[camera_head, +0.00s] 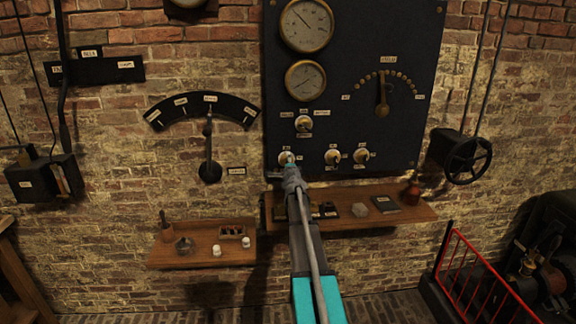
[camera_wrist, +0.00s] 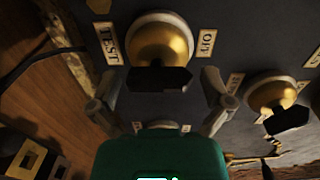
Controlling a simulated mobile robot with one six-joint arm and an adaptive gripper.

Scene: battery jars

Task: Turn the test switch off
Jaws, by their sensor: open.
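The test switch is a round brass knob with a black bar handle on the dark panel (camera_head: 350,75). In the wrist view the knob (camera_wrist: 160,42) is at the top centre, between a TEST label (camera_wrist: 108,42) on the left and an OFF label (camera_wrist: 206,42) on the right. My gripper (camera_wrist: 158,98) is open, with one finger on each side of the handle and a visible gap to both. In the head view my gripper (camera_head: 288,164) is at the panel's lower left, partly covering the switch (camera_head: 284,157).
A similar knob (camera_wrist: 274,95) is close on the right in the wrist view. The head view shows more knobs (camera_head: 332,157) right of my gripper. A wooden shelf (camera_head: 415,213) with small items lies just below the panel, near my arm.

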